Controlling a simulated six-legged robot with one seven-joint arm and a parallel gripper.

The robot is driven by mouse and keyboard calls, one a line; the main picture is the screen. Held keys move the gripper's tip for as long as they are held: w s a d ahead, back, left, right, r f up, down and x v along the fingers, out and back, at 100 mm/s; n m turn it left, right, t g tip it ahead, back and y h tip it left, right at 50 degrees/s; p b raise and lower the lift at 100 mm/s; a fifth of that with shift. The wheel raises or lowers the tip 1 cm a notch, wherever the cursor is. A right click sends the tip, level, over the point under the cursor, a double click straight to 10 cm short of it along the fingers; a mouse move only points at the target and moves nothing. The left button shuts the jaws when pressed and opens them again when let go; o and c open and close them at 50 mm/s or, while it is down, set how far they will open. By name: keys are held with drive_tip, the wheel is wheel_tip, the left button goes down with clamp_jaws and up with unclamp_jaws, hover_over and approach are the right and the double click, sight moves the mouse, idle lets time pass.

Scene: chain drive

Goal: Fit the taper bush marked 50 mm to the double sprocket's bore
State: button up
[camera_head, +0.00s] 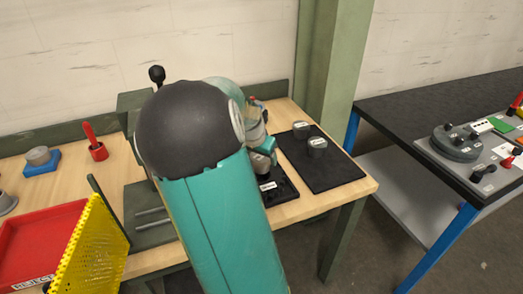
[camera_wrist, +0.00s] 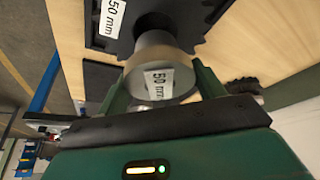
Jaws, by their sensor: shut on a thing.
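My gripper (camera_wrist: 163,88) is shut on a grey round bush (camera_wrist: 184,82) whose face label reads 50 mm. One finger is on each side of it. A narrower grey cylindrical part shows beyond its face, against a black plate, and I cannot tell whether bush and plate touch. The plate (camera_wrist: 101,45) carries a 50 mm label. In the head view, my gripper (camera_head: 264,150) is partly hidden behind my arm, over a black labelled tray (camera_head: 286,190). A black toothed part (camera_wrist: 242,78) at the right of the wrist view may be a sprocket; I cannot tell if it is the double one.
Two grey labelled cylinders (camera_head: 301,129) (camera_head: 317,147) stand on a black mat (camera_head: 340,174) at the bench's right. A red reject bin (camera_head: 30,243) and yellow perforated panel (camera_head: 97,250) are at the left. A separate dark-topped bench (camera_head: 400,108) stands right, across a gap.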

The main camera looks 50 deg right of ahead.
sight(261, 168)
drive_tip(key=shift+f, duration=0.75)
drive_tip(key=shift+f, duration=1.8)
idle(1.0)
drive_tip(key=o, duration=1.5)
drive_tip(key=shift+c, duration=0.2)
drive_tip(key=v, duration=1.3)
drive_tip(key=shift+r, duration=0.4)
drive_tip(key=shift+a, duration=0.2)
drive_tip(key=a+r+n+t+y, duration=0.2)
drive_tip(key=a+n, duration=0.2)
drive_tip(key=a, duration=0.7)
drive_tip(key=a+r+n+t+y, duration=0.15)
drive_tip(key=a+n, duration=0.25)
drive_tip(key=a, duration=0.6)
drive_tip(key=s+a+n, duration=0.3)
drive_tip(key=a+n, duration=0.1)
drive_tip(key=a, duration=0.3)
drive_tip(key=s+a+r+n+t+y, duration=0.1)
drive_tip(key=s+a+n, duration=0.3)
drive_tip(key=a, duration=0.4)
drive_tip(key=shift+r, duration=0.3)
